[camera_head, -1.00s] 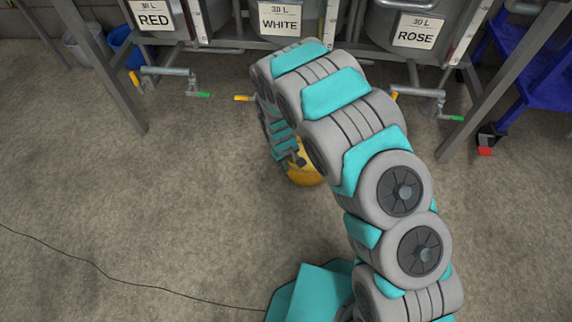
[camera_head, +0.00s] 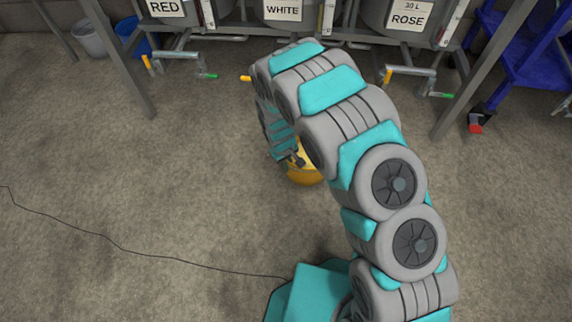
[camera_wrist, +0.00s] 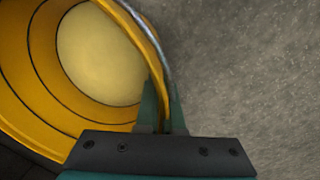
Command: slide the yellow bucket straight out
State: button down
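The yellow bucket (camera_head: 304,175) stands on the open floor in front of the tank stand, partly hidden behind my arm in the head view. In the wrist view the bucket's yellow inside wall (camera_wrist: 35,75) and pale round bottom fill the left side; it looks empty. My gripper (camera_wrist: 163,110) is at the bucket's rim, with one finger inside the wall and the other outside. The fingers are close together with the rim between them. In the head view my gripper (camera_head: 292,160) is seen from above at the bucket's edge.
Steel tanks labelled RED, WHITE and ROSE stand on a metal frame (camera_head: 133,60) at the back, with taps (camera_head: 182,58) jutting out low. A grey bucket (camera_head: 90,38) and a blue bucket (camera_head: 132,38) stand back left, a blue cart (camera_head: 520,75) at right. A cable (camera_head: 110,240) crosses the floor at left.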

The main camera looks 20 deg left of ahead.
jog(key=shift+s, duration=0.2)
jog(key=c, duration=1)
grip_release()
jog(key=shift+o, duration=0.2)
jog(key=shift+w, duration=0.1)
notch_tip(320, 180, up, 8)
jog(key=shift+s+a+f+p, duration=0.15)
jog(key=shift+s+a+p, duration=0.1)
jog(key=shift+s+p, duration=0.2)
jog(key=shift+w, duration=0.1)
